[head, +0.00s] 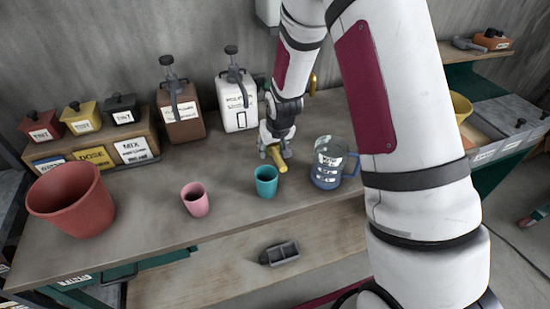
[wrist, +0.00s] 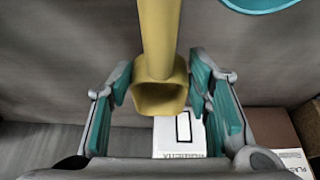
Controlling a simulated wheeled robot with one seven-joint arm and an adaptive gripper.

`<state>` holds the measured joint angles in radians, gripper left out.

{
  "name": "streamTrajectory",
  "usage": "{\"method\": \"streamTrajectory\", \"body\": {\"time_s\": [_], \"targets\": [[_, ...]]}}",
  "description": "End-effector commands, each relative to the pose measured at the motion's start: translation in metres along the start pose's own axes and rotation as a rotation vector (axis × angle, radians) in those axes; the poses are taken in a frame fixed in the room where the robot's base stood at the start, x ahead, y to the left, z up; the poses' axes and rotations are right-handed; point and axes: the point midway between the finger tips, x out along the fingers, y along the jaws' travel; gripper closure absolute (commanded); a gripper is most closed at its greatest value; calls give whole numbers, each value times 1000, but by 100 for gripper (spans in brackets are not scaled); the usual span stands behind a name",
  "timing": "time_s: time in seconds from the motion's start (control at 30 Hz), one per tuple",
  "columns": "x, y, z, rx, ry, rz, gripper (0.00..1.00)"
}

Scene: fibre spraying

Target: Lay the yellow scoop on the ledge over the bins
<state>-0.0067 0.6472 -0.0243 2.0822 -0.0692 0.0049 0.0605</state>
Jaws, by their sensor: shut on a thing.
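The yellow scoop (head: 279,160) is in my gripper (head: 274,150), just above the table, behind and right of the teal cup. In the wrist view the scoop (wrist: 158,45) lies between the teal finger pads of my gripper (wrist: 163,88), its hollow end toward the camera. The gripper is shut on it; its far end runs out of the wrist view. At the right, a wooden ledge (head: 459,56) with a dark tool and an orange-brown item on it sits above grey bins (head: 492,150). My arm hides part of that area.
A teal cup (head: 266,182), a pink cup (head: 195,199) and a clear blue-based jug (head: 328,165) stand near the scoop. A red bucket (head: 70,200) is at left. White (head: 238,104) and brown (head: 181,118) dispensers stand behind. A wooden rack (head: 145,127) holds small lidded containers.

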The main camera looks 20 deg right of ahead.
Motion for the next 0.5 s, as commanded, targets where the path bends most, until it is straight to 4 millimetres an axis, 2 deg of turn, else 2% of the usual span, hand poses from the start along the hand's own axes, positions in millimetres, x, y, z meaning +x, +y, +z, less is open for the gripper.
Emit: {"method": "streamTrajectory", "body": {"time_s": [0.33,0.5], "targets": [[36,-1,16,0,-1,0,84],[42,-1,18,0,3,0,84]]}}
